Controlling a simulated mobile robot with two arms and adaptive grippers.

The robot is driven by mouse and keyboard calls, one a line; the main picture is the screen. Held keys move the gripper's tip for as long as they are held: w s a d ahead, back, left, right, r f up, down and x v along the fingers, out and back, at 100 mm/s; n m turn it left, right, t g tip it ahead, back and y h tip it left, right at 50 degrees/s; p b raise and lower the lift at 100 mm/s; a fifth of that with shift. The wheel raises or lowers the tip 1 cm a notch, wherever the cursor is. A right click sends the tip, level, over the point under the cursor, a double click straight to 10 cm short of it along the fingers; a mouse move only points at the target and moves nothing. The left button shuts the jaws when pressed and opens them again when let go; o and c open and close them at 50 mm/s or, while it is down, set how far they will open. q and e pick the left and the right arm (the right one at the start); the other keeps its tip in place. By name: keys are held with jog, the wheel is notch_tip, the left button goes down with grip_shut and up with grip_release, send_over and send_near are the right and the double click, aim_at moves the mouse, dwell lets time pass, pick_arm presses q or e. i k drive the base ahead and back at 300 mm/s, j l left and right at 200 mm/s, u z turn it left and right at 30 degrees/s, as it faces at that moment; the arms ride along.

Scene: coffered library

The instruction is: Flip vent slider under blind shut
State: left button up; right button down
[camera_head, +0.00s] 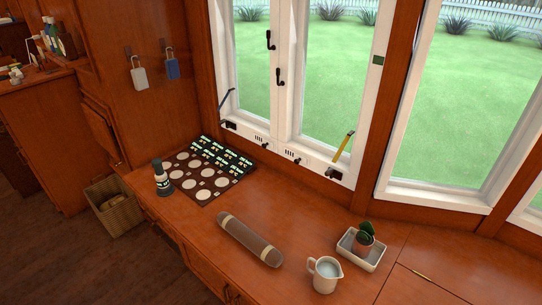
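The white bottom rail of the window (318,171) carries two small slotted vents, a left vent (260,138) and a right vent (285,153). A small dark knob (297,161) sits beside the right vent, and another dark knob (265,145) sits just below the left vent. The slots are too small to tell whether either vent is open or shut. No blind is clearly visible. Neither of my grippers is in view.
On the wooden counter (310,225) stand a dark bottle (162,180), a patterned mat (180,187), a brown roll (249,240), a white jug (324,274) and a potted cactus (364,239) in a tray. A yellow-handled lever (345,143) leans above the rail. A wicker basket (115,208) stands on the floor.

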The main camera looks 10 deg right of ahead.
aim_at(298, 158)
jog(key=i+j, duration=0.4)
jog(key=j, duration=0.15)
jog(key=i+j+u, duration=0.1)
jog(key=i+j, duration=0.25)
jog(key=j, duration=0.25)
